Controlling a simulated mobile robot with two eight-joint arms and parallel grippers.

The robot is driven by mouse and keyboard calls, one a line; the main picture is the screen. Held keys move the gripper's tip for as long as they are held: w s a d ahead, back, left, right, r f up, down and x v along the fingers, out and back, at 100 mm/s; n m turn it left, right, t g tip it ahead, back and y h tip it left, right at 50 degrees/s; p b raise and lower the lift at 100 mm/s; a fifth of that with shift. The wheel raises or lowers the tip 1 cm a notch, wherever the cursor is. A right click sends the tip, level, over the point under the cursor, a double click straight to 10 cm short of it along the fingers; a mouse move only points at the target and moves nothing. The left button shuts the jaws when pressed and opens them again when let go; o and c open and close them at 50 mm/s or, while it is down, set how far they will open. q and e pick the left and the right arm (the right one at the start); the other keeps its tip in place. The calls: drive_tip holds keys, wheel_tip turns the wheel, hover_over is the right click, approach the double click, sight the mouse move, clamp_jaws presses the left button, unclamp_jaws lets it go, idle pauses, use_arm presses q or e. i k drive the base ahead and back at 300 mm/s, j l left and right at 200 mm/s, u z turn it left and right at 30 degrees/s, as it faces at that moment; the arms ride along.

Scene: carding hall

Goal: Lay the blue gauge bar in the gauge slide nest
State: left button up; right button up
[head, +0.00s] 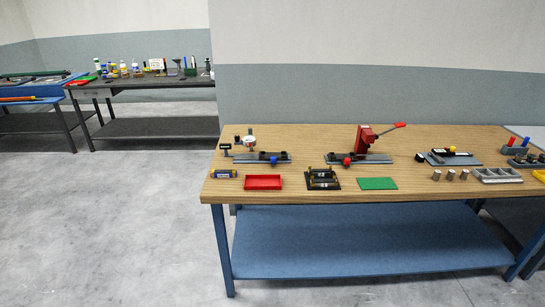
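Neither of my grippers is in view.
A red tray (263,182), a black fixture (322,187) and a green mat (377,183) line the front. A slide with a red press (365,138) stands behind. Metal cylinders (450,174) and a grey compartment tray (497,180) are right. Open floor (120,230) lies left.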

sight(227, 173)
drive_tip(key=i+j+z, duration=0.25)
drive_tip(key=i+j, duration=0.5)
drive_tip(key=i, duration=0.3)
drive_tip(key=i+j+z, duration=0.3)
drive_tip(key=i+j, duration=0.6)
